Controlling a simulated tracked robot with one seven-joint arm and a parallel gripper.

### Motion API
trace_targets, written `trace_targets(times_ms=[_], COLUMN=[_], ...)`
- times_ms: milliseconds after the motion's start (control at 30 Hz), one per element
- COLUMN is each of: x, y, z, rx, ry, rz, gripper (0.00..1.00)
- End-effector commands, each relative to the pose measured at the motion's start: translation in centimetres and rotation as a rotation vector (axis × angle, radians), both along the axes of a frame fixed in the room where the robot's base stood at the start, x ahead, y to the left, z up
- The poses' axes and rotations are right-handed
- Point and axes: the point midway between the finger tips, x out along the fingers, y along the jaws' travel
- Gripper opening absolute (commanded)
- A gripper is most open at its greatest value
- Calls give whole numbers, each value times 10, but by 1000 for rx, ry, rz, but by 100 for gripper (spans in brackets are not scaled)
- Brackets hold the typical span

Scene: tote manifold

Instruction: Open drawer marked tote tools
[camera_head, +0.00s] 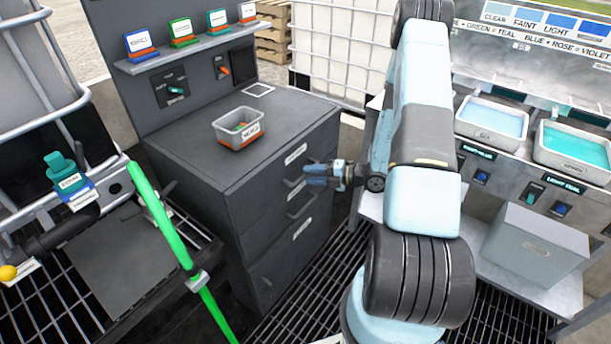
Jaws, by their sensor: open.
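A dark grey cabinet (188,165) stands left of centre with its drawer front facing right. A top drawer (265,182) bears a white label (296,154), and a larger lower drawer (280,262) bears another white label (301,228). The lettering is too small to read, so I cannot tell which is marked tote tools. All drawers look shut. My gripper (311,175) is open and empty, its fingers pointing left at the upper drawer front, close to a bar handle (300,209). The fingers hide part of the front, and I cannot tell whether they touch it.
A grey bin (239,128) with small items stands on the cabinet top. A green hose (165,220) rises at left. At right, a bench holds trays of blue (492,122) and teal (575,146) liquid. The floor is dark grating.

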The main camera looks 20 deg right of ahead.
Motion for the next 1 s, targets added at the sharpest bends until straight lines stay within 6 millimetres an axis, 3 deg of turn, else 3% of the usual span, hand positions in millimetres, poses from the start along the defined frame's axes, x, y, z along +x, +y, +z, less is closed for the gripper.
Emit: trace_targets(times_ms=[200,567,1000], x=[10,12,12], y=[16,19,19], z=[-3,-4,-4], rx=[0,-1,-1], ry=[-1,-1,0], rz=[1,-1,-1], gripper=[40,40,0])
